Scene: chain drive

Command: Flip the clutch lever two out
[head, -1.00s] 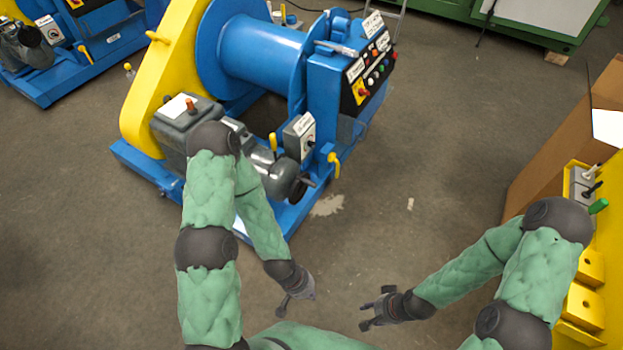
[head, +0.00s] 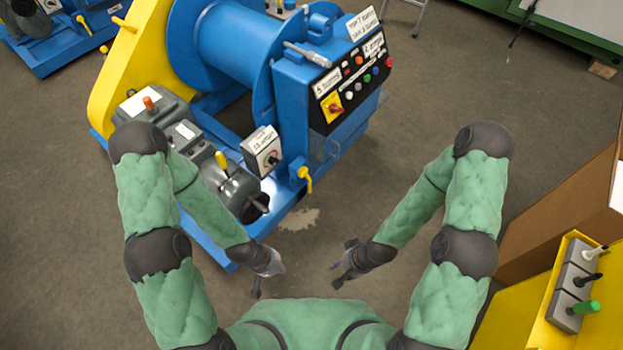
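Several yellow levers show on the blue winch machine. One yellow lever (head: 221,161) stands up from the grey motor and gearbox unit. My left gripper (head: 264,282) is low in front of the machine, empty and apparently open, apart from the levers. My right gripper (head: 343,265) is open and empty, close to the left one.
A control panel (head: 352,82) with coloured buttons faces right on the blue machine (head: 290,100). A yellow stand (head: 530,325) with white, black and green handled levers is at lower right, beside a cardboard box (head: 560,225). The floor between is clear.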

